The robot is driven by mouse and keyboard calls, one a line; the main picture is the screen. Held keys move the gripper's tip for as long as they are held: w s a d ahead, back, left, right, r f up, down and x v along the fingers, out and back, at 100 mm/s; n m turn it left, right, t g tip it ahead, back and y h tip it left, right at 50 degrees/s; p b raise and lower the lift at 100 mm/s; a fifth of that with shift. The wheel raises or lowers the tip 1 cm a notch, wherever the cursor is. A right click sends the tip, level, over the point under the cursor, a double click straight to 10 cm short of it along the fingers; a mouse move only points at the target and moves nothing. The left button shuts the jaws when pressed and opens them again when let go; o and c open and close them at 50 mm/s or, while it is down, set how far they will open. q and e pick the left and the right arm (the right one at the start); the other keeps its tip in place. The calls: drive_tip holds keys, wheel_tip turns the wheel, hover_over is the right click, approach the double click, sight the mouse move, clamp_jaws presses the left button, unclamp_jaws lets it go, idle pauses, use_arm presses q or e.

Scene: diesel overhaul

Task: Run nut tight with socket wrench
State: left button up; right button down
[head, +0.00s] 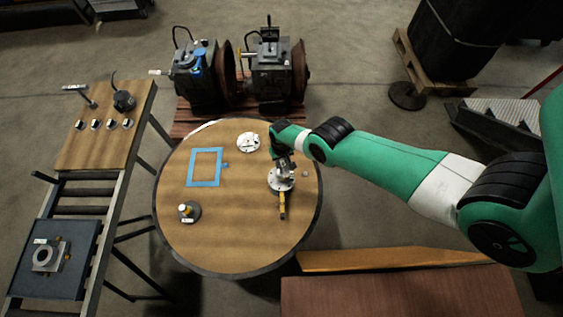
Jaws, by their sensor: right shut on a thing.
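My right gripper (283,170) reaches down from the right over the round table and is shut, apparently on the head of the socket wrench. The wrench's yellow handle (282,206) points toward the near side of the table. A pale round flanged part (272,183) sits under the gripper. The nut cannot be made out; the gripper and wrench cover the middle of the part. Whether the socket sits on a nut cannot be told. My left gripper is not in view.
The round wooden table (235,245) also bears a white disc (249,142), a blue square outline (190,168) and a small dark-based part (189,211). A side bench (95,150) and roller conveyor stand left. Two engines (198,75) stand behind. The table's near part is clear.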

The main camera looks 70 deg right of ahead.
drive_tip(key=n, duration=0.4)
drive_tip(key=shift+n, duration=0.4)
drive_tip(key=n, duration=0.4)
drive_tip(key=shift+n, duration=0.3)
drive_tip(key=n, duration=0.3)
drive_tip(key=shift+n, duration=0.3)
drive_tip(key=n, duration=0.4)
drive_tip(key=shift+n, duration=0.4)
drive_tip(key=n, duration=1)
drive_tip(key=shift+n, duration=0.3)
drive_tip(key=n, duration=0.4)
